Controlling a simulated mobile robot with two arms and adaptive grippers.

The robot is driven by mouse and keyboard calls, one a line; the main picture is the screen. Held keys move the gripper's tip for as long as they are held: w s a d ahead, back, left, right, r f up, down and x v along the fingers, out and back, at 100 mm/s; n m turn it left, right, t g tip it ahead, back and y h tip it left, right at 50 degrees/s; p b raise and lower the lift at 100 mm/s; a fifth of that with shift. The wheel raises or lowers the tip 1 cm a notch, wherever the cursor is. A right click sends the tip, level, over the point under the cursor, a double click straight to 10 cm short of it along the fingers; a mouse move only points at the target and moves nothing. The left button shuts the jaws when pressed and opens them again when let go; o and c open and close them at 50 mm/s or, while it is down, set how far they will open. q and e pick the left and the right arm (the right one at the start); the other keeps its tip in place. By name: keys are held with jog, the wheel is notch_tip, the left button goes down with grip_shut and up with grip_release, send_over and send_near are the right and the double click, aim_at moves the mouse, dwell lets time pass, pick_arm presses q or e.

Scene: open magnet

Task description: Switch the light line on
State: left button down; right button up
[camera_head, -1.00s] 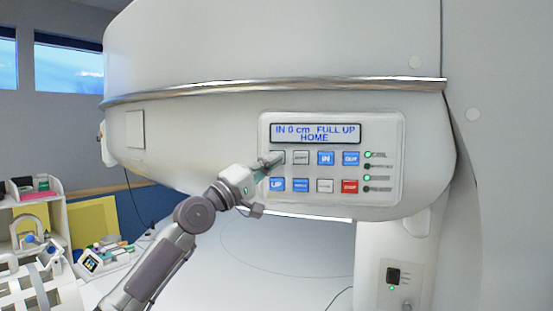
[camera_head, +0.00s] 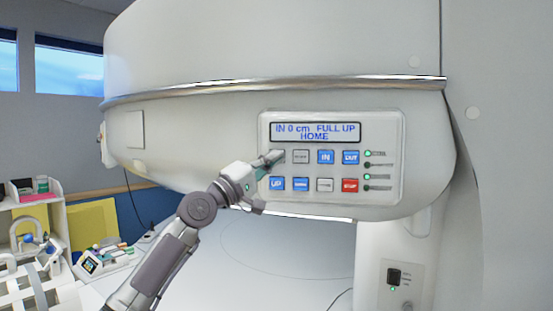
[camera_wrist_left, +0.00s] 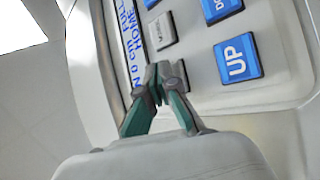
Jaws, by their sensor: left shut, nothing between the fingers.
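The control panel (camera_head: 385,140) is on the front of the white scanner. Its display (camera_head: 315,132) reads "IN 0 cm FULL UP HOME". Below are two rows of buttons, with the blue UP button (camera_head: 277,184) at lower left; it also shows in the left wrist view (camera_wrist_left: 238,58). My left gripper (camera_head: 275,157) is shut and empty, its tips at the top-left button, which they mostly cover. In the left wrist view the closed tips (camera_wrist_left: 160,76) are at the panel face; I cannot tell whether they touch. The light line's button label is unreadable. My right gripper is not in view.
Small indicator lights (camera_head: 367,154), some green, run down the panel's right side. A white table surface (camera_head: 270,260) lies below. A shelf and trays with small items (camera_head: 100,258) stand at the left. A metal rail (camera_head: 275,87) runs above the panel.

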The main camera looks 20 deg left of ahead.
pick_arm(q)
jog(key=shift+w, duration=0.25)
dwell(0.5)
jog(key=shift+s+p, duration=0.45)
jog(key=shift+s, duration=0.45)
jog(key=shift+d, duration=0.1)
jog(key=s+p, duration=0.5)
jog(key=p, duration=0.1)
jog(key=shift+d, duration=0.2)
